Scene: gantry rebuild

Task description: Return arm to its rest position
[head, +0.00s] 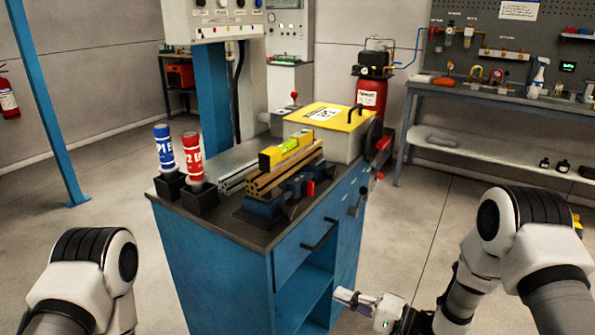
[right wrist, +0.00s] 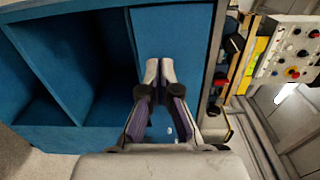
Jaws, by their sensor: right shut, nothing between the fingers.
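My right arm (head: 475,275) reaches in from the right, bent at the elbow. Its gripper (head: 345,294) is low beside the blue cabinet (head: 215,265), with its fingertips pointing left. In the right wrist view the fingertips (right wrist: 160,70) are together with nothing between them. They are in front of a blue cabinet panel; I cannot tell the exact gap. My left arm (head: 85,280) shows at the lower left, and its gripper is out of view.
The cabinet top holds blue and red cylinders (head: 163,147) in black holders, a yellow level (head: 286,150) on a wooden-coloured profile, and a yellow-lidded box (head: 330,120). A drawer handle (head: 320,234) sticks out. Open floor (head: 425,215) lies right of the cabinet, before a workbench (head: 480,92).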

